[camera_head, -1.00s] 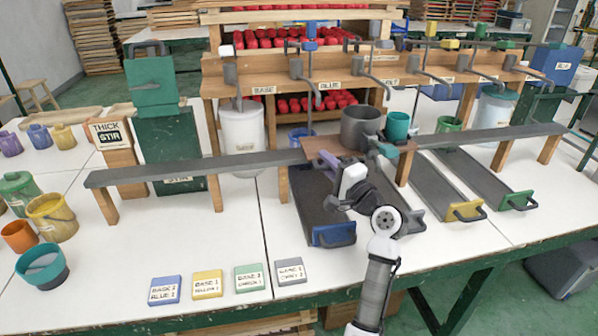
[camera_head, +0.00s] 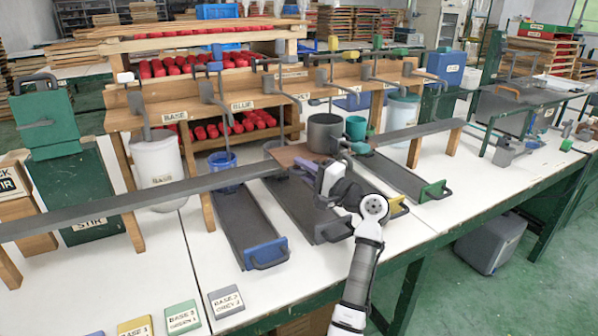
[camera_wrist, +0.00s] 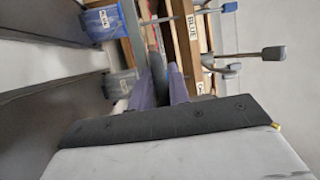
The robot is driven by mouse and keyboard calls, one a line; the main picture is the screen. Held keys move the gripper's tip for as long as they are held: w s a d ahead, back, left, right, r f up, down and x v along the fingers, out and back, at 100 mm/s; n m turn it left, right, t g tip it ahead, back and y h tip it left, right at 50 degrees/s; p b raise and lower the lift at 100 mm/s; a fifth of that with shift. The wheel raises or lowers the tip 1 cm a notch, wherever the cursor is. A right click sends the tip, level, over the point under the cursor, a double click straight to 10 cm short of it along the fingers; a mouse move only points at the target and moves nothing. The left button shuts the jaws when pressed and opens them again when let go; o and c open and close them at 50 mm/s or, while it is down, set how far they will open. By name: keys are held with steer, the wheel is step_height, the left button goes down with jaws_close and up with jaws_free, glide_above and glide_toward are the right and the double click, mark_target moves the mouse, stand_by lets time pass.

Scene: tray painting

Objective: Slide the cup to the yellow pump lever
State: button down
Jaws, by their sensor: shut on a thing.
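The grey cup (camera_head: 324,133) stands upright on a brown board (camera_head: 292,155) at the long dark rail. In the head view it lies in front of and below the pump with the yellow lever (camera_head: 333,44). My gripper (camera_head: 316,166) is low at the near side of the cup, its fingertips mostly hidden. In the wrist view my gripper (camera_wrist: 158,78) has its purplish fingers close together on a narrow dark grey piece, which looks like part of the cup.
A teal cup (camera_head: 356,128) stands just right of the grey cup. The dark rail (camera_head: 140,198) runs left and right of the board. Trays with blue (camera_head: 266,254) and green (camera_head: 433,190) handles lie below. A blue bucket (camera_head: 224,165) stands behind the rail.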

steer(key=shift+r, duration=0.45)
steer(key=c, duration=1.5)
jaws_free()
steer(key=shift+a, duration=0.1)
steer(key=shift+f, duration=0.2)
steer(key=b+v, duration=0.2)
steer(key=v, duration=1.2)
steer(key=shift+f, duration=0.1)
